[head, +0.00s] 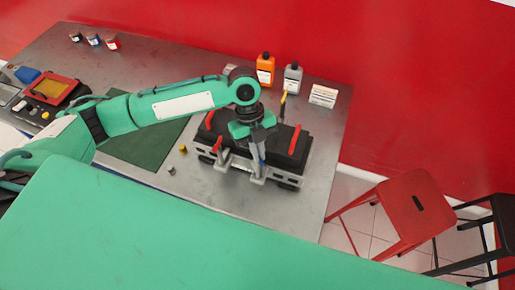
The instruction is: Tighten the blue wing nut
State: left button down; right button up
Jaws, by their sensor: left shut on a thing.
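The engine trainer (292,150), a black block with red parts on a grey metal frame, stands on the metal table. My left gripper (259,172) points down at its front side. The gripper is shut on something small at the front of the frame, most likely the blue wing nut. A small bit of blue (262,153) shows at the fingers, but the nut itself is largely hidden and its seating cannot be seen. My right gripper is not in view.
An orange bottle (265,69), a grey bottle (292,78) and a white card (323,95) stand behind the trainer. A dark green mat (148,148) lies left of it. A red stool (408,215) stands at right.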

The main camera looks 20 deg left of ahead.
pick_arm(q)
jog(key=m, duration=0.2)
jog(key=m+g+y, duration=0.1)
jog(key=m, duration=0.1)
jog(key=shift+w+d+m+y, duration=0.1)
jog(key=shift+d+m+y, duration=0.05)
jog(key=shift+m+y, duration=0.15)
jog(key=m+y+b, duration=0.1)
jog(key=m, duration=0.3)
jog(key=shift+y, duration=0.3)
jog(key=shift+m, duration=0.3)
jog(key=c, duration=1.6)
grip_release()
jog(key=shift+d+r, duration=0.1)
